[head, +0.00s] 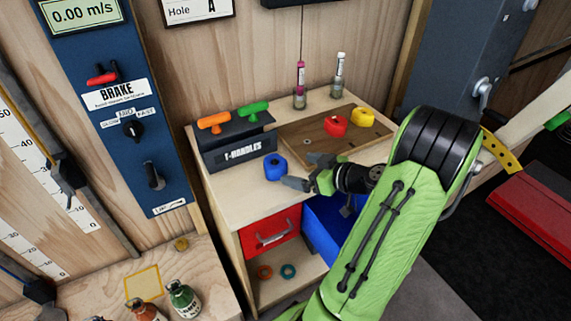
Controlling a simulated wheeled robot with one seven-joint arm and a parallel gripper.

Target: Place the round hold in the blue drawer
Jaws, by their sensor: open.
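The blue drawer (323,232) is pulled open under the right side of the wooden cabinet top, partly hidden by my arm. A red rounded hold (336,123) and a yellow hold (362,118) sit on a brown wooden board. A short blue round piece (276,167) with a hole stands on the cabinet top. I cannot tell for certain which is the round hold. My gripper (303,171) is open and empty above the cabinet top, just right of the blue piece and in front of the board. The drawer's inside is mostly hidden.
A dark T-handles rack (238,148) with orange and green handles stands left. Two small tubes (299,88) (339,74) stand behind the board. A shut red drawer (271,235) is left of the blue one. Bottles (184,299) stand on the lower left bench.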

